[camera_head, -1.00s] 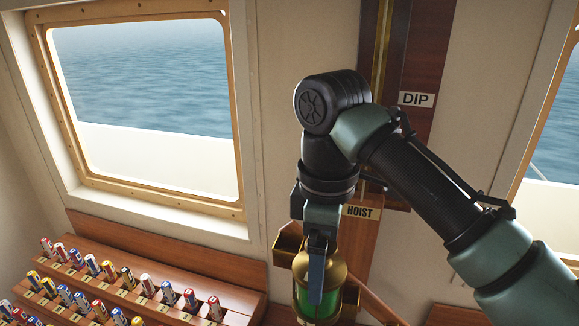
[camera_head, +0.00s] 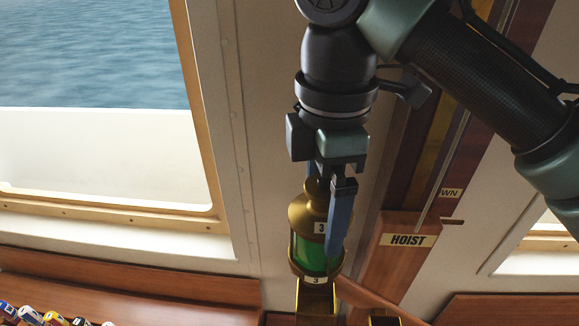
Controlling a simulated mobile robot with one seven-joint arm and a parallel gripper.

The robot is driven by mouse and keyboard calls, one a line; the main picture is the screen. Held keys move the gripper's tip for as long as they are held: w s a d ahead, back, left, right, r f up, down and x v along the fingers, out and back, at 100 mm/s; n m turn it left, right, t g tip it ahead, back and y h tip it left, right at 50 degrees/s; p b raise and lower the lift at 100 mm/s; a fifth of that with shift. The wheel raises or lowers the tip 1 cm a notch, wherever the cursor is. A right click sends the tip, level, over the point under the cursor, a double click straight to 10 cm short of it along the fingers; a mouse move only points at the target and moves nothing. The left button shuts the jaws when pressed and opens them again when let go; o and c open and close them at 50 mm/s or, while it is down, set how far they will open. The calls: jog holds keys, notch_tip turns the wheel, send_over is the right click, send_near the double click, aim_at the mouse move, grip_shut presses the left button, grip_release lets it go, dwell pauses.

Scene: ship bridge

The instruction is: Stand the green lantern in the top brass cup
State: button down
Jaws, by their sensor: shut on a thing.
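The green lantern (camera_head: 311,252) has a brass top and base around green glass, with a white "3" tag on its upper part. It hangs nearly upright below my gripper (camera_head: 330,205), whose blue fingers are shut on its upper part. One finger crosses the lantern's right side, and the other is partly hidden behind its top. Directly under the lantern is a brass piece (camera_head: 316,300), apparently a cup or its bracket, with another "3" tag at its upper edge. I cannot tell whether the lantern's base touches it or is inside it.
A wooden block labelled "HOIST" (camera_head: 407,240) stands close to the right, below a tall wooden rail. Another brass edge (camera_head: 385,321) shows at the bottom. A wooden rack with several coloured rolls (camera_head: 28,313) is at lower left. A window (camera_head: 95,110) fills the upper left.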

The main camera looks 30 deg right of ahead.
jog(key=shift+s+b, duration=0.35)
jog(key=shift+s, duration=0.3)
jog(key=shift+s+f, duration=0.15)
jog(key=shift+s, duration=0.05)
jog(key=f+b, duration=0.1)
jog(key=w+f+b, duration=0.1)
jog(key=b, duration=0.1)
jog(key=shift+f, duration=0.25)
jog(key=shift+s+f+b, duration=0.3)
jog(key=shift+f+b, duration=0.45)
jog(key=shift+b, duration=0.2)
jog(key=shift+w+f+b, duration=0.2)
jog(key=shift+f+b, duration=0.35)
jog(key=shift+f, duration=0.6)
jog(key=shift+f+b, duration=0.55)
jog(key=shift+f, duration=0.65)
jog(key=shift+s, duration=0.1)
